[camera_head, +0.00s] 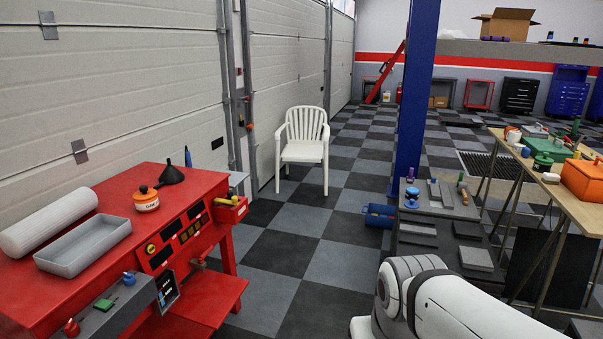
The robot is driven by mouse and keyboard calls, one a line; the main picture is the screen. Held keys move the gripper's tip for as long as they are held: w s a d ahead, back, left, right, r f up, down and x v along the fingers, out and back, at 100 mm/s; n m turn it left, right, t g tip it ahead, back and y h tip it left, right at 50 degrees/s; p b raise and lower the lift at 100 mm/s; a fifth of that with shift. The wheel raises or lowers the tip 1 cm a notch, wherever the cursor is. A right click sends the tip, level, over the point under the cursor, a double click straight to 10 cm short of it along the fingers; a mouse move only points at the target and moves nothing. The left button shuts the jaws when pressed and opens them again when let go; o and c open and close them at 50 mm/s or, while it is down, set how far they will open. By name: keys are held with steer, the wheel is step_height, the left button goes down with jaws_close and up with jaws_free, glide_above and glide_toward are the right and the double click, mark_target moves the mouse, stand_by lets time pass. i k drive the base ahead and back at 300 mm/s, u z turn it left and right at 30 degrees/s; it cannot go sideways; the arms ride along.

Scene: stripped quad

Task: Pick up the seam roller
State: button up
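I cannot make out a seam roller for certain; the small tools are too small to tell apart. A small tool with a wooden-looking handle (462,184) stands on the dark grey stepped stand right of the blue post. A blue and white object (411,197) sits on the same stand, to its left. More small tools lie on the wooden trestle table at right and the red bench at left. Part of my white arm shows at the bottom right, in front of the stand. My gripper is out of view.
The red bench (118,190) holds a grey tray (85,246), a white roll (48,222) and a black funnel (171,175). A white chair (304,150) stands by the wall. The blue post (416,90) rises beside the stand. Checkered floor (285,250) is clear between bench and stand.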

mark_target(410, 179)
steer(key=i, duration=6.4)
steer(key=z, duration=2.6)
steer(key=i, duration=1)
